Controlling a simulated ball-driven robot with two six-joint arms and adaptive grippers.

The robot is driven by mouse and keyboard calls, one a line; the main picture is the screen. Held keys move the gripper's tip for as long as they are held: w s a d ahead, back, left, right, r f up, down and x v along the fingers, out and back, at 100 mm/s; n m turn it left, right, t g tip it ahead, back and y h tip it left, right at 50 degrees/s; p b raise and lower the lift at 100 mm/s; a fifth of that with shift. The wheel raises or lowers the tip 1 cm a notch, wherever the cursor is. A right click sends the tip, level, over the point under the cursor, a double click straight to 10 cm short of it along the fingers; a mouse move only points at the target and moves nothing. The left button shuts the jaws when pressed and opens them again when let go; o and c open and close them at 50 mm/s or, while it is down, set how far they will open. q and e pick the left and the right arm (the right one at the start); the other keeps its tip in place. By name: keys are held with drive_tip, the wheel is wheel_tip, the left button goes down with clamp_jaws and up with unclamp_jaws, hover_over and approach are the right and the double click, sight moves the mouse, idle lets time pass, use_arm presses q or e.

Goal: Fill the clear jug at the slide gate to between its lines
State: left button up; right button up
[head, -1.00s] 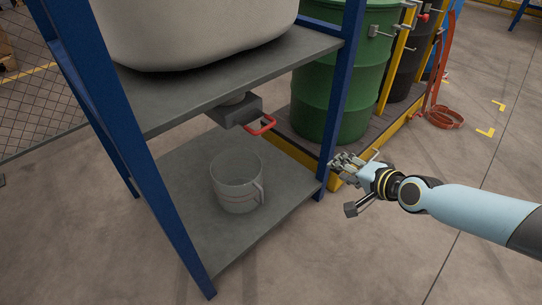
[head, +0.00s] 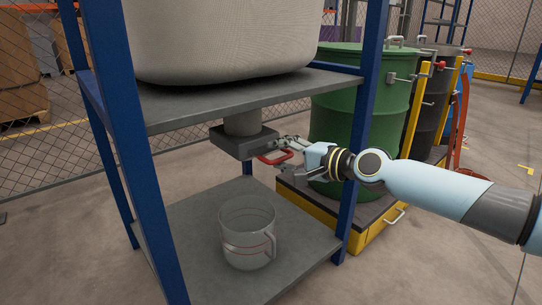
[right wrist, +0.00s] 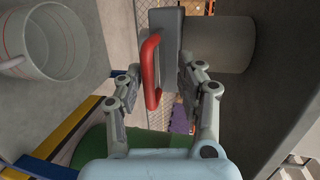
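The clear jug (head: 247,225) stands upright on the rack's lower shelf (head: 190,225), with red lines around its lower part. It looks empty. The slide gate (head: 240,143) hangs under the upper shelf, with a red loop handle (head: 272,157) on its right side. My right gripper (head: 283,148) is at the handle. In the right wrist view the handle (right wrist: 150,70) lies between the open fingers (right wrist: 158,82), nearer the left finger, and I see no firm grip on it. The jug also shows at upper left there (right wrist: 45,40). My left gripper is not in view.
A large pale hopper or bag (head: 220,40) rests on the upper shelf (head: 190,108). Blue rack posts (head: 365,130) stand at the front corners. A green drum (head: 350,115) stands on a yellow-edged pallet (head: 372,235) behind my right arm.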

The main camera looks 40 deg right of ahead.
sight(268, 154)
drive_tip(key=shift+b+x, duration=0.35)
drive_tip(key=shift+x, duration=1.8)
drive_tip(key=shift+c, duration=0.4)
drive_tip(key=shift+f, duration=0.1)
clamp_jaws()
